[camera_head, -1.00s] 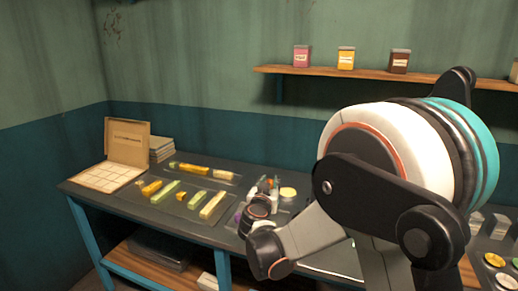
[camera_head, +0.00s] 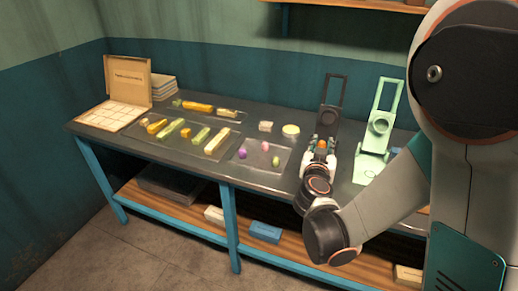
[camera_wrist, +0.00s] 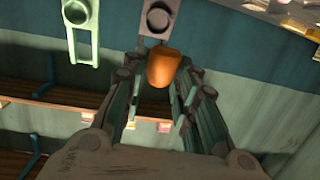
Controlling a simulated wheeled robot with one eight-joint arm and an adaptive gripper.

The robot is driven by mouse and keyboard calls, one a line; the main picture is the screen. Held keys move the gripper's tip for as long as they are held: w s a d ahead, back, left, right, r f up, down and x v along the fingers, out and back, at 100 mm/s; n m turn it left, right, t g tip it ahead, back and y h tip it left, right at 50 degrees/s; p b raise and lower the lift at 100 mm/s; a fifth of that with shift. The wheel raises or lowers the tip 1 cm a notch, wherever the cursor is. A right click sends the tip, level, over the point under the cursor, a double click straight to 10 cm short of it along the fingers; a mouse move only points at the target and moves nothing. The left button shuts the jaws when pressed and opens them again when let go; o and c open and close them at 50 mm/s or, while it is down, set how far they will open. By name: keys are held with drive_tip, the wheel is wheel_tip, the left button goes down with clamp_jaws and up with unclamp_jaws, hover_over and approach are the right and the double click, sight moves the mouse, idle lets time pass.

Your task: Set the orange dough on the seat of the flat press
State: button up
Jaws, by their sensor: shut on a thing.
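The orange dough (camera_head: 321,145) is a small rounded lump, held between my gripper's fingertips (camera_head: 319,152). In the wrist view the dough (camera_wrist: 165,67) sits between the two fingers (camera_wrist: 164,74), which are shut on it. A dark grey press (camera_head: 329,117) with an upright frame stands directly behind my gripper; its lower part is mostly hidden by the gripper. It shows at the top of the wrist view (camera_wrist: 158,19). I cannot tell whether the dough touches its seat. A mint-green press (camera_head: 378,131) stands to the right and also shows in the wrist view (camera_wrist: 83,30).
Left of my gripper is a tray (camera_head: 245,163) with small purple, pink and green lumps. A pale block (camera_head: 266,126) and a yellow disc (camera_head: 291,130) lie behind it. Farther left are trays of coloured bars and an open box (camera_head: 113,116).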

drive_tip(key=w+a+r+y, duration=0.1)
drive_tip(key=w+a, duration=0.8)
drive_tip(key=a, duration=0.1)
wheel_tip(320, 180, up, 2)
drive_tip(key=n, duration=0.1)
hover_over(257, 164)
drive_tip(key=shift+r+y, duration=0.2)
drive_tip(key=shift+y, duration=0.2)
wheel_tip(257, 164, down, 20)
drive_tip(key=b, duration=0.7)
drive_tip(key=shift+r, duration=0.2)
drive_tip(key=shift+f, duration=0.15)
drive_tip(key=o, duration=0.9)
drive_tip(key=shift+c, duration=0.2)
drive_tip(key=shift+s, duration=0.1)
